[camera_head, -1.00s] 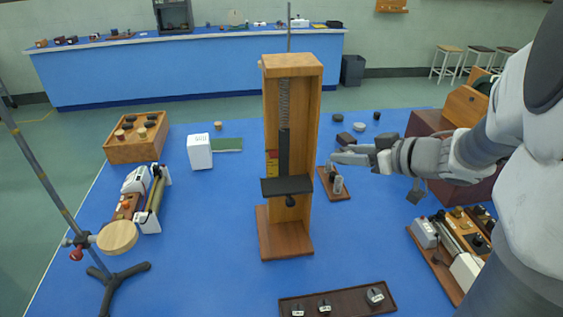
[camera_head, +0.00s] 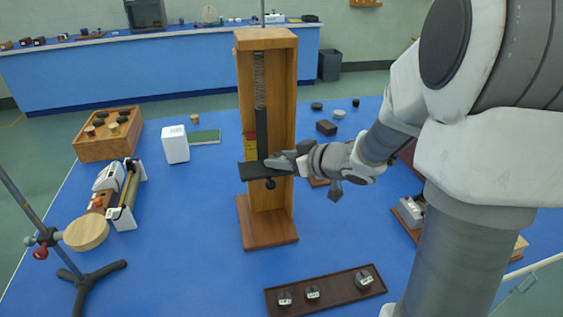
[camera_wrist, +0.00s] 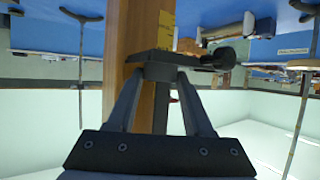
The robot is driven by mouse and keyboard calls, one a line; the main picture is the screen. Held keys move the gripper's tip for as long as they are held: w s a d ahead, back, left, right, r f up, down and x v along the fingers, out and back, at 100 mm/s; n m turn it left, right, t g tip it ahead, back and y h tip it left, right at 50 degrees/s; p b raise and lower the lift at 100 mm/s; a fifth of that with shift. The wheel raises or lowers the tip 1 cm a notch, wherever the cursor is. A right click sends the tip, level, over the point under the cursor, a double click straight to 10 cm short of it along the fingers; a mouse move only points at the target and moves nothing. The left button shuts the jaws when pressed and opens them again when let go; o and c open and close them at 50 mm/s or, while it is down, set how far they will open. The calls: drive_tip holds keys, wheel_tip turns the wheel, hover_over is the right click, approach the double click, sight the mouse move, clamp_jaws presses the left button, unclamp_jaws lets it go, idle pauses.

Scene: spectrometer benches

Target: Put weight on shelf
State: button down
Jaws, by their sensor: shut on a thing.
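The shelf (camera_head: 256,170) is a flat black plate on the front of an upright wooden spring stand (camera_head: 268,232), with a round dark knob below it. My gripper (camera_head: 283,163) is at the shelf's right edge in the head view. In the wrist view, which shows the scene upside down, my gripper (camera_wrist: 162,76) has its fingertips together on a small dark grey weight (camera_wrist: 160,71), mostly hidden. The weight is right against or very close to the shelf (camera_wrist: 170,57); I cannot tell whether they touch. The knob (camera_wrist: 226,58) shows beside it.
A brown tray (camera_head: 335,294) with dark labelled weights lies at the front. A tripod stand (camera_head: 85,275), instruments (camera_head: 123,205) and a wooden box (camera_head: 90,149) are at left. A white block (camera_head: 175,144) is behind. Blue tabletop is clear left of the stand.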

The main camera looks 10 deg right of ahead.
drive_tip(key=shift+f, duration=0.15)
drive_tip(key=c, duration=0.6)
unclamp_jaws()
drive_tip(key=shift+r, duration=0.25)
drive_tip(key=shift+s+d+r, duration=0.2)
drive_tip(key=shift+s, duration=0.05)
drive_tip(key=p+v, duration=0.3)
drive_tip(key=v, duration=0.8)
drive_tip(key=shift+s, duration=0.25)
